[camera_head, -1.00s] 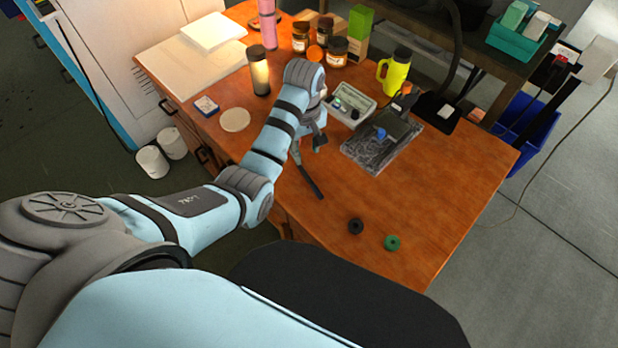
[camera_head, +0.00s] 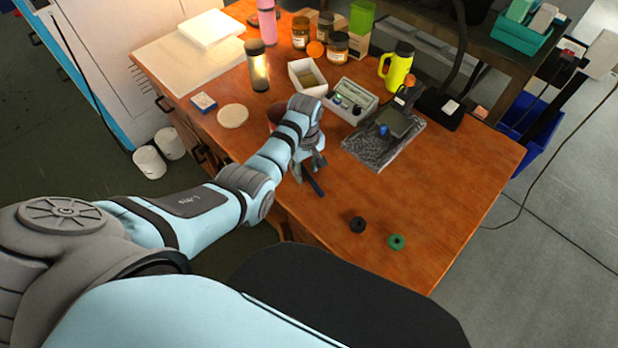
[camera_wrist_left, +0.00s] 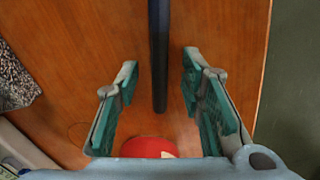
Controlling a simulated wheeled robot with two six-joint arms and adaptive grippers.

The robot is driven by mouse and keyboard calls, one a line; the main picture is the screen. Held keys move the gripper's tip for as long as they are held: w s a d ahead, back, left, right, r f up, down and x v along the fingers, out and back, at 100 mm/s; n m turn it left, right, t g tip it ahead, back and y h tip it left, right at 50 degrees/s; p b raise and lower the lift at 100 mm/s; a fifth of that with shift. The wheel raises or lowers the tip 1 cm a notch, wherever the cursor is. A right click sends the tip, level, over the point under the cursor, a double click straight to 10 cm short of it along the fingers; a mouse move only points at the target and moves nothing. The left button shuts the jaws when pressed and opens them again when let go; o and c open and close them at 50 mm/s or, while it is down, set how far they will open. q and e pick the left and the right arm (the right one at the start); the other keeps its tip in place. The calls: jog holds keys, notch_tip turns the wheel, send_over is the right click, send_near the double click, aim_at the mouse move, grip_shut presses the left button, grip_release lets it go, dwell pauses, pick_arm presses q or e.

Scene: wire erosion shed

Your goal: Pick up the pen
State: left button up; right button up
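The pen (camera_head: 314,185) is a thin dark stick lying on the orange-brown wooden table (camera_head: 440,205). In the left wrist view the dark pen (camera_wrist_left: 159,50) runs from the top edge down between the fingers. My left gripper (camera_head: 310,168) is over the table at the pen's far end, which it partly hides in the head view. In the left wrist view the left gripper (camera_wrist_left: 160,75) is open, with gaps on both sides of the pen. My right gripper is in neither current view.
A red round thing (camera_wrist_left: 150,147) sits close below the fingers. A black ring (camera_head: 357,225) and a green ring (camera_head: 396,242) lie nearer the front. A grey control box (camera_head: 352,100), a dark mottled plate (camera_head: 372,153) and a white open box (camera_head: 307,77) stand behind. The table's right part is clear.

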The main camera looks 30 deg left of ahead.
pick_arm(q)
jog(key=shift+c, duration=0.6)
jog(key=shift+r, duration=0.1)
grip_shut()
